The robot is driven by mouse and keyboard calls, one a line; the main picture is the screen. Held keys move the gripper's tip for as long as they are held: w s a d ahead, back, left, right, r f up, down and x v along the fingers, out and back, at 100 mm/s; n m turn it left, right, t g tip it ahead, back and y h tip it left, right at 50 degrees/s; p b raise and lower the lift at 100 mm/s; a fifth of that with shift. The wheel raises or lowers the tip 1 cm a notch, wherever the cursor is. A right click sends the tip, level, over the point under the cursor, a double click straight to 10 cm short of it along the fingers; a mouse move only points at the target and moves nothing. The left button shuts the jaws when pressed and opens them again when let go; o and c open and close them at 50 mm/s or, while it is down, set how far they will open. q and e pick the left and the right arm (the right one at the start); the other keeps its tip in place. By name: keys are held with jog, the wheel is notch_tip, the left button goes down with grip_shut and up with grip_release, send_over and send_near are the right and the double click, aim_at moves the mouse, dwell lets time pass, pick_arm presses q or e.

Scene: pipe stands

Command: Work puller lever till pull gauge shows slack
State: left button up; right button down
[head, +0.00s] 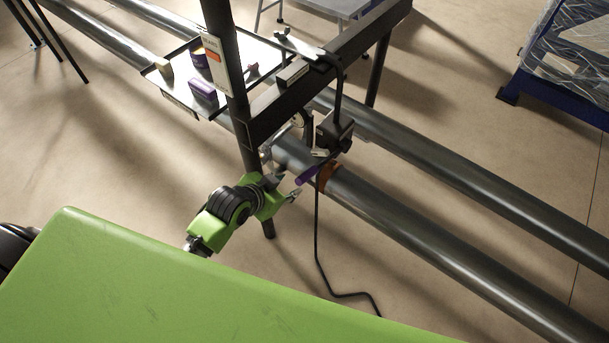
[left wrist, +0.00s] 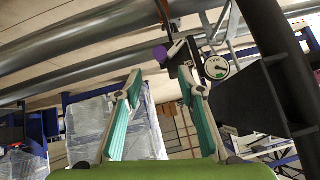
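The puller (head: 333,132) is a dark block hanging from the black stand beside the near pipe. Its lever has a purple grip (head: 306,175) pointing down-left. In the left wrist view the purple grip (left wrist: 160,53) shows just beyond the fingertips. The pull gauge (left wrist: 217,68) is a round white dial with a green patch and a dark needle; its reading is too small to tell. My left gripper (head: 287,186) is open and empty, just left of the purple grip and apart from it. The wrist view shows its teal-padded fingers (left wrist: 160,84) spread. My right gripper is not in view.
The black stand (head: 244,130) rises close beside my left gripper. Two long steel pipes (head: 420,225) run diagonally; an orange-brown band (head: 327,176) circles the near one. A tray (head: 225,92) holds small items. A black cable (head: 318,240) hangs to the floor. A blue-framed wrapped pallet (head: 565,70) stands right.

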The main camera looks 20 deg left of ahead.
aim_at(299, 180)
pick_arm(q)
jog(key=x, duration=1.2)
grip_shut()
